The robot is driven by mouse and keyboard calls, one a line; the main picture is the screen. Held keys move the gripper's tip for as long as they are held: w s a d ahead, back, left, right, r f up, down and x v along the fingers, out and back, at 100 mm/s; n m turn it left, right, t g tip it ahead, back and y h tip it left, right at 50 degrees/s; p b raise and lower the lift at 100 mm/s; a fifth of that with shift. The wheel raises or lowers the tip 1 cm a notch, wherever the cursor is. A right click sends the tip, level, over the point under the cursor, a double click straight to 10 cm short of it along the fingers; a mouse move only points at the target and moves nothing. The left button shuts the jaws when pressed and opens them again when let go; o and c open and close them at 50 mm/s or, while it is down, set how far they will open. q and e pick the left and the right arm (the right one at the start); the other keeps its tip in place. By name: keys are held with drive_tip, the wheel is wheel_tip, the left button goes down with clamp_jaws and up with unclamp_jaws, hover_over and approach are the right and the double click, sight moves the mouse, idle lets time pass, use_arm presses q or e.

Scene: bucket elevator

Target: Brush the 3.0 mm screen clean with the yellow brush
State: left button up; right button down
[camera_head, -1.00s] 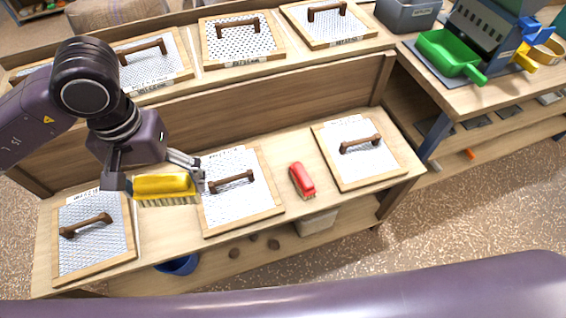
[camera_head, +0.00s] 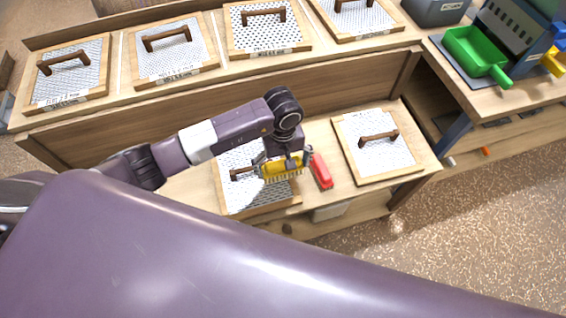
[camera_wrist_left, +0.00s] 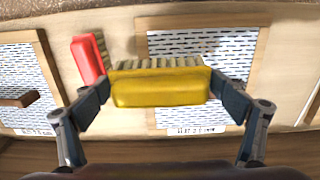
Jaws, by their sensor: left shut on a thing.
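My left gripper (camera_head: 283,170) is shut on the yellow brush (camera_head: 282,167), and its fingers grip the brush's two ends. In the left wrist view the yellow brush (camera_wrist_left: 160,88) lies across between the fingers, bristles pointing away from me. That perforated screen also shows behind the brush in the left wrist view (camera_wrist_left: 205,48). Its size label is too blurred to read surely. I cannot tell whether the bristles touch it. My right gripper is not in view.
A red brush (camera_head: 321,171) lies just right of my gripper. Another framed screen (camera_head: 377,145) lies further right. Several framed screens stand on the upper shelf, such as one (camera_head: 170,48). A green scoop (camera_head: 477,52) is at the upper right. My purple arm covers the lower foreground.

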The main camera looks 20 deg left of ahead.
use_arm(q)
drive_tip(key=b, duration=0.4)
hover_over(283, 183)
drive_tip(key=shift+s+f, duration=0.15)
drive_tip(key=shift+f, duration=2.7)
drive_tip(key=shift+f+b, duration=0.65)
drive_tip(key=shift+f, duration=0.35)
